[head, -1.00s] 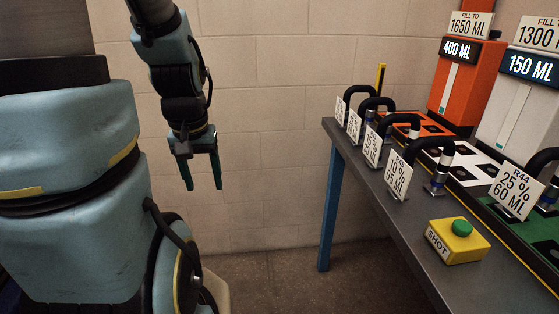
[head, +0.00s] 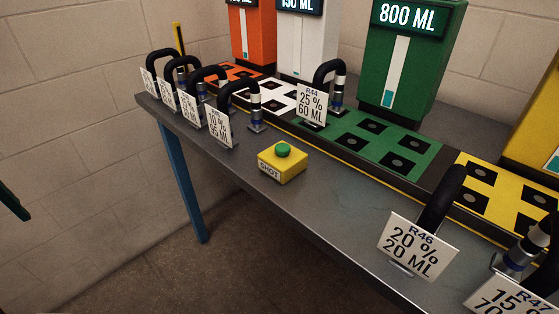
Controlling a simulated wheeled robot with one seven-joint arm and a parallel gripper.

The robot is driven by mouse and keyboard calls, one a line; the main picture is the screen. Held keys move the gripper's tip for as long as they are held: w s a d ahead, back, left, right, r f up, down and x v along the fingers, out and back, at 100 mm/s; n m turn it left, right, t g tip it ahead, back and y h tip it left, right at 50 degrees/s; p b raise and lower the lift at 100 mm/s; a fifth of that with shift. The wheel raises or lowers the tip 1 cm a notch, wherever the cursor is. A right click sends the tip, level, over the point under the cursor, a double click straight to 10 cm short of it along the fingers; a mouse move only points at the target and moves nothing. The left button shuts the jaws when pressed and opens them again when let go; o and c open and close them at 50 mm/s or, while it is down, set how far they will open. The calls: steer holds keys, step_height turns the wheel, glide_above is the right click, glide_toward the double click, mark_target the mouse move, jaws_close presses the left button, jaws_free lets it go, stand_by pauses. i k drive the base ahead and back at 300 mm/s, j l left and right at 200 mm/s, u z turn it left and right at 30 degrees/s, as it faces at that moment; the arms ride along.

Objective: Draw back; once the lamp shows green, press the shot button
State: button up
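The shot button is a green cap (head: 283,150) on a yellow box (head: 284,168) marked SHOT, on the grey bench (head: 225,160) near its front edge. Nothing touches it. Only a dark green finger of my gripper (head: 12,203) shows at the left edge, well apart from the bench and the button. The rest of the gripper is cut off, so its opening cannot be told. I see no lamp that I can make out as such in this view.
Orange (head: 251,32), white (head: 302,40) and green (head: 409,60) tanks stand behind matching socket panels; a yellow one (head: 538,130) is partly cut off. Black hoses with tags stand along the bench, including R44 (head: 311,104) and R46 (head: 418,246). Floor in front is free.

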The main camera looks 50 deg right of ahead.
mark_target(282, 149)
steer(key=i+j, duration=0.1)
steer(key=i, duration=0.2)
steer(key=i+j, duration=0.1)
steer(key=i, duration=0.2)
steer(key=i+z, duration=0.15)
steer(key=z, duration=0.3)
steer(key=i+j+z, duration=0.1)
steer(key=z, duration=0.3)
steer(key=i+j+z, duration=0.1)
steer(key=z, duration=0.35)
steer(key=j+z, duration=0.1)
steer(key=z, duration=1.7)
